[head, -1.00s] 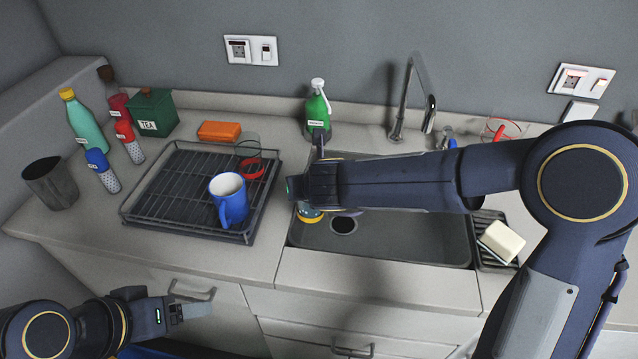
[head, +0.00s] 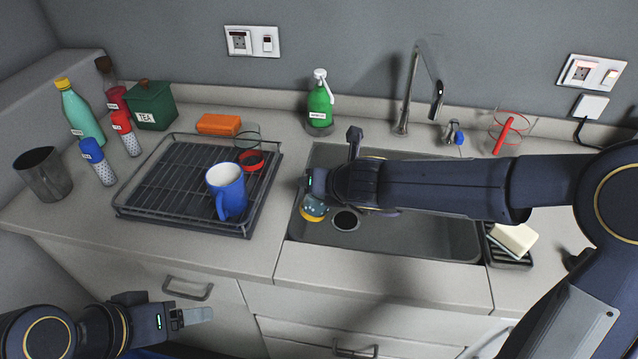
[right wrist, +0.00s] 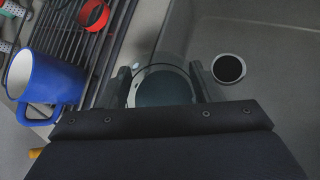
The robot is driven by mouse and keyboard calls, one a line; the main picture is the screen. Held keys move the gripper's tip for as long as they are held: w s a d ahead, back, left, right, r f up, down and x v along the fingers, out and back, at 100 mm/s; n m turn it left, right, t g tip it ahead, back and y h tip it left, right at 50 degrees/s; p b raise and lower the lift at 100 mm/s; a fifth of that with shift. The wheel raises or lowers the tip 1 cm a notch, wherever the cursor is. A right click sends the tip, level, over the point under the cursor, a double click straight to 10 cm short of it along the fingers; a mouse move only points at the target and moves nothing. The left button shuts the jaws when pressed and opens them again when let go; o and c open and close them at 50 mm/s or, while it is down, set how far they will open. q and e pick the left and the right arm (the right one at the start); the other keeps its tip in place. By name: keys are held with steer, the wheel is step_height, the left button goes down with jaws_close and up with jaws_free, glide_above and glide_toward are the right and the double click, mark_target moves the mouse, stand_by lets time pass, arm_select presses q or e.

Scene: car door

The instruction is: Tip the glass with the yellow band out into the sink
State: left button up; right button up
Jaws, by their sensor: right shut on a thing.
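My right gripper (right wrist: 160,86) is shut on a clear glass (right wrist: 163,88), whose round outline shows between the fingers in the right wrist view. In the head view the right gripper (head: 318,190) is over the left part of the sink (head: 430,240). A small blue-and-yellow part of the glass (head: 313,211) shows under it, left of the drain hole (head: 345,220). My arm hides the rest, so I cannot tell its exact tilt or whether liquid remains. My left gripper (head: 192,317) is low in front of the cabinets, away from the glass; its jaw opening is unclear.
A drying rack (head: 150,225) left of the sink holds a blue mug (head: 227,192) and a red-banded glass (head: 250,160). The faucet (head: 402,110) and green soap bottle (head: 320,102) stand behind. A sponge (head: 513,238) lies right of the sink.

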steer(key=shift+d+f+y+b, duration=0.25)
steer(key=shift+f+y+b, duration=0.05)
steer(key=shift+f+b, duration=0.25)
steer(key=d+f+m+y+b, duration=0.1)
steer(key=y+b, duration=0.1)
steer(key=b, duration=0.1)
steer(key=d+f+m+y+b, duration=0.1)
steer(key=f+m+y+b, duration=0.1)
steer(key=shift+s+d+t+y+b, duration=0.1)
steer(key=shift+d+t+y+b, duration=0.3)
stand_by(0.7)
steer(key=shift+m, duration=0.3)
steer(key=shift+d+r+m+t+y, duration=0.25)
steer(key=shift+r+m+t+y, duration=0.2)
steer(key=shift+r+m+y, duration=0.3)
steer(key=shift+d+r+m+t+y, duration=0.3)
steer(key=shift+r+m+t+y, duration=0.25)
steer(key=shift+m+y, duration=0.25)
steer(key=shift+d+r+m+t+y, duration=0.25)
steer(key=shift+r+m+t+y, duration=0.15)
steer(key=shift+r+m+y, duration=0.35)
steer(key=shift+f, duration=0.1)
